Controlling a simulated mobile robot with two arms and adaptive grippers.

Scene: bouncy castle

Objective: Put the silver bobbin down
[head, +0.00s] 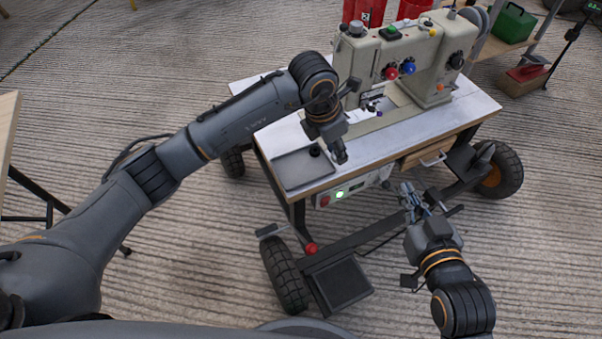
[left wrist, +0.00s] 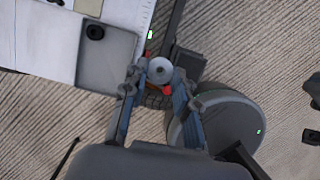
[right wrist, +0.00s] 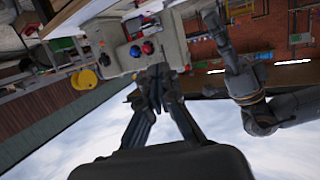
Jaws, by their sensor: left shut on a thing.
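The silver bobbin (left wrist: 160,70) is a small pale disc with a centre hole, between the fingertips of my left gripper (left wrist: 160,82) in the left wrist view. That gripper is shut on it. In the head view my left gripper (head: 341,156) hangs near the table's front edge, right of a shallow grey tray (head: 296,177); the bobbin is hard to make out there. The tray also shows in the left wrist view (left wrist: 108,65). My right gripper (head: 412,200) is in front of the table, its fingertips close together and empty in the right wrist view (right wrist: 158,78).
A small black round piece (head: 315,150) stands in the tray. A beige sewing machine (head: 370,60) takes up the back of the wheeled table. A control box (head: 345,190) with a green display hangs under the front edge. The tray's front part is clear.

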